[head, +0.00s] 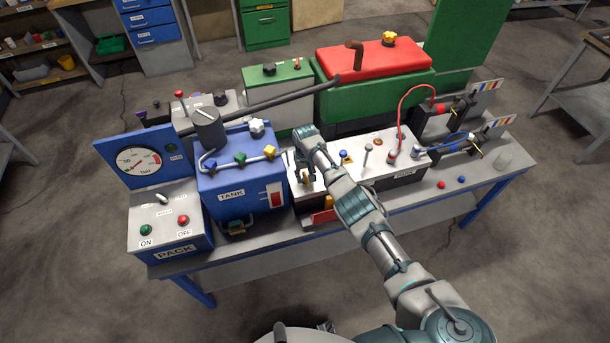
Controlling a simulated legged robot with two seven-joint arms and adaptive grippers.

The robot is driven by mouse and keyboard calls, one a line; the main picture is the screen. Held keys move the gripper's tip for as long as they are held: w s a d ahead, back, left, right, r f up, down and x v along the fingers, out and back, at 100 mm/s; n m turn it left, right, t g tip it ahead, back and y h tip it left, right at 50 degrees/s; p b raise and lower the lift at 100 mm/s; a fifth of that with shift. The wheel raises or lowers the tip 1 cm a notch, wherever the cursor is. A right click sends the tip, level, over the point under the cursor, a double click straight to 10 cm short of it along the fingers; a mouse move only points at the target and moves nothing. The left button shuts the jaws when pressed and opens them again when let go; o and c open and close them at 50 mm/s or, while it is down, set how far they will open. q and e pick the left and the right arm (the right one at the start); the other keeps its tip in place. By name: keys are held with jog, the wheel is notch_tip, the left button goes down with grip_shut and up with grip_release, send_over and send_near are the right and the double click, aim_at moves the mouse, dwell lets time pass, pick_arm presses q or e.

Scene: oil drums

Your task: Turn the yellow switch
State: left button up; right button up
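My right arm reaches in from the lower right. Its gripper (301,172) is over the left part of a white-topped box (372,150), just right of the blue tank. A small yellow part (306,178), which looks like the yellow switch, shows at the dark fingertips. The gripper and forearm hide much of it, and I cannot tell whether the fingers touch it or how far apart they are. A blue switch (346,156) stands on the same box, right of my gripper. My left gripper is not recognisable in view.
The blue TANK box (238,180) with coloured valve knobs stands close left of my gripper. The PACK box (168,222) with ON and OFF buttons is farther left. A red-topped green tank (372,62) stands behind. A red cable (403,105) arches at right.

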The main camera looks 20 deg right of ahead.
aim_at(305, 176)
notch_tip(305, 176, up, 12)
dwell(0.5)
jog(key=shift+f, duration=0.1)
